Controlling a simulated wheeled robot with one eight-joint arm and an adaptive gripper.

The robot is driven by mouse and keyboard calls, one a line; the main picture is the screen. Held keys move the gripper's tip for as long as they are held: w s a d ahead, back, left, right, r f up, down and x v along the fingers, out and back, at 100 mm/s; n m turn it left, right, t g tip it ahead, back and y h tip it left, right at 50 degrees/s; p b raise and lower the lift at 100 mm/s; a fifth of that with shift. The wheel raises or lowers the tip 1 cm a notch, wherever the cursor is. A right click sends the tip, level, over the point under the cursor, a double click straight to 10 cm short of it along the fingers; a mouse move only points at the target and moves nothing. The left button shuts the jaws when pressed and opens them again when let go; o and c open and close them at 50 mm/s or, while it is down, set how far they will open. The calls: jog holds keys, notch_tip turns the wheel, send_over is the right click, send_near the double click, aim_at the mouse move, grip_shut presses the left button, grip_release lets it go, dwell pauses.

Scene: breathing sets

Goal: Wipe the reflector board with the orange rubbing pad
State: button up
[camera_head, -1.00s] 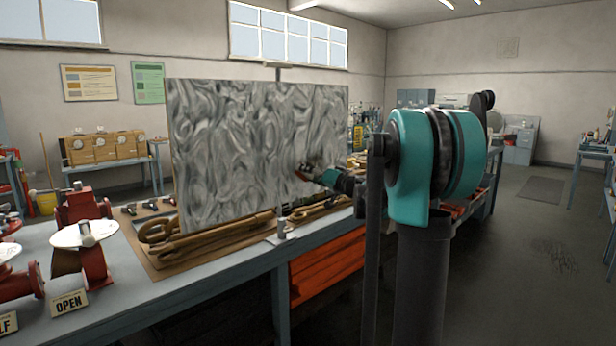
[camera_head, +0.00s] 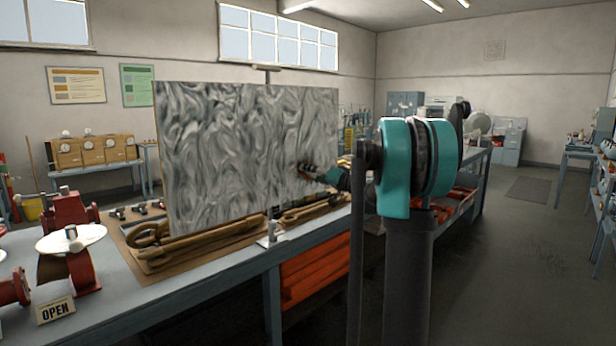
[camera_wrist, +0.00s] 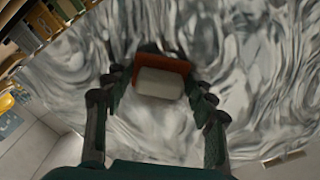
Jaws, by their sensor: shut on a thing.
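The reflector board (camera_head: 235,150) is a large upright grey panel with a swirled, streaky surface, standing over the workbench in the head view. It also fills most of the wrist view (camera_wrist: 255,60). My gripper (camera_head: 310,171) is at the board's lower right part. In the wrist view my gripper (camera_wrist: 160,85) is shut on the orange rubbing pad (camera_wrist: 165,64), which has a pale block on its near side. The pad is in front of the board, at or close to its surface; I cannot tell whether it touches. In the head view the pad is mostly hidden.
Orange bins (camera_head: 315,278) are under the bench.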

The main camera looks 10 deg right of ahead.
aim_at(319, 158)
jog(key=shift+w+d+r, duration=0.35)
jog(key=shift+w+d, duration=0.4)
jog(key=shift+d, duration=0.25)
jog(key=shift+w+d+r, duration=0.35)
jog(key=shift+w+d, duration=0.4)
jog(key=shift+d, duration=0.3)
jog(key=shift+w+d+r, duration=0.35)
jog(key=shift+w+d, duration=0.4)
jog(key=shift+d, duration=0.25)
jog(key=shift+s+a, duration=0.6)
jog(key=shift+a, duration=0.3)
jog(key=shift+s+a, duration=0.55)
jog(key=shift+a, duration=0.35)
jog(key=shift+s+a, duration=1)
jog(key=shift+a, duration=0.35)
jog(key=shift+s+a, duration=1.05)
jog(key=shift+a, duration=0.35)
jog(key=shift+s+a, duration=1)
jog(key=shift+a, duration=0.35)
jog(key=shift+r, duration=1.1)
jog(key=shift+w+d, duration=1.45)
jog(key=shift+d, duration=0.5)
jog(key=shift+w+d, duration=1.45)
jog(key=shift+d, duration=0.45)
jog(key=shift+w+d, duration=1.45)
jog(key=shift+d, duration=0.5)
